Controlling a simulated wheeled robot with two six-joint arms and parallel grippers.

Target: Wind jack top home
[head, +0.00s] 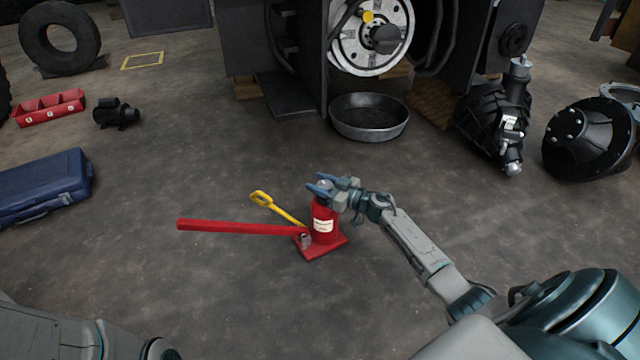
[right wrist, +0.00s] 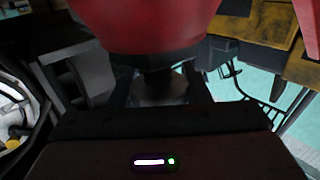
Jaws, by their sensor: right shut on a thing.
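The red bottle jack (head: 323,228) stands upright on its square red base on the floor. A long red handle (head: 235,227) reaches from it to the left. My right gripper (head: 318,187) is at the top of the jack, shut on the jack top (head: 323,184), which its fingers mostly hide. In the right wrist view the red jack body (right wrist: 150,22) fills the upper middle, and the dark jack top (right wrist: 158,88) sits between the fingers. Of my left arm only a part shows at the lower left; its gripper is out of view.
A yellow-handled tool (head: 275,207) lies just behind the red handle. A blue case (head: 45,187) and a red tray (head: 50,107) lie at left, a black drum-like part (head: 585,140) at right. The floor around the jack is mostly clear.

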